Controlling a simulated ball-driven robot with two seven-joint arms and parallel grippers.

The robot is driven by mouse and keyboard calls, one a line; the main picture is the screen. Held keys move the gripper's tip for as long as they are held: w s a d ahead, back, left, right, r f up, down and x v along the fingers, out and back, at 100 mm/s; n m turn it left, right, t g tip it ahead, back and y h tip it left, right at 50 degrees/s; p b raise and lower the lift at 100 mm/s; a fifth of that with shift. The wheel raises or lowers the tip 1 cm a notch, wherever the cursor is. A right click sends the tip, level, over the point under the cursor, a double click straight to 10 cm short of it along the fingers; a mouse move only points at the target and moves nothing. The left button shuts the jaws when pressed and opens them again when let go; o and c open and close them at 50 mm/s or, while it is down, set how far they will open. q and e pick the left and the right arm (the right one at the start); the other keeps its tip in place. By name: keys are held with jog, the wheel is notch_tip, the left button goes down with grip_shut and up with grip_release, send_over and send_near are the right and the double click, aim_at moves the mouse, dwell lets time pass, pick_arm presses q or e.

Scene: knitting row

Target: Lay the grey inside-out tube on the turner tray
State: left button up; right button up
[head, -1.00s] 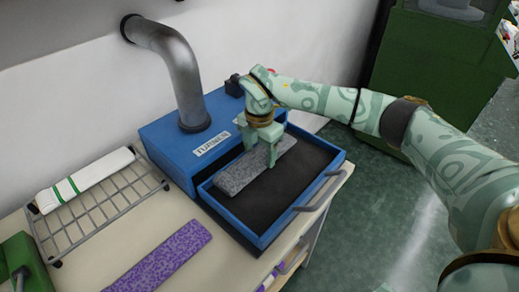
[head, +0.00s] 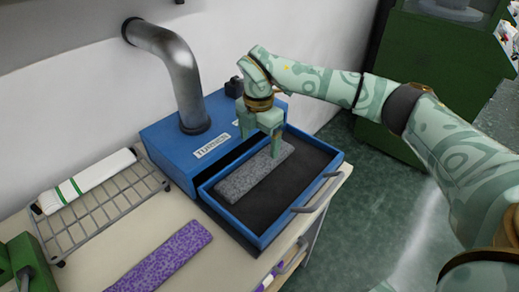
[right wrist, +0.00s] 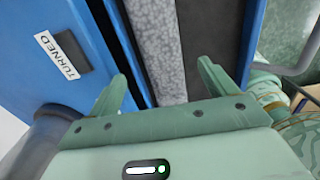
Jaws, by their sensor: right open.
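The grey tube (head: 250,177) is a flat, speckled strip lying in the turner tray (head: 262,240), along the side nearest the blue turner box. It also shows in the right wrist view (right wrist: 160,45), running away between the fingers. The tray is a blue open drawer with a dark floor. My right gripper (head: 275,150) is open, pointing down just above the far end of the tube. In the right wrist view its fingers (right wrist: 162,78) are spread to either side of the tube, and nothing is held. My left gripper is not in view.
The blue turner box (head: 165,135) with a grey pipe (head: 180,70) stands behind the tray. A wire rack (head: 110,205) holds a white tube with green stripes (head: 85,183). A purple tube (head: 162,258) lies on the bench. The tray's right half is clear.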

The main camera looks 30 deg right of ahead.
notch_tip(320, 180, up, 8)
jog(key=p, duration=0.1)
jog(key=shift+f, duration=0.15)
dwell(0.4)
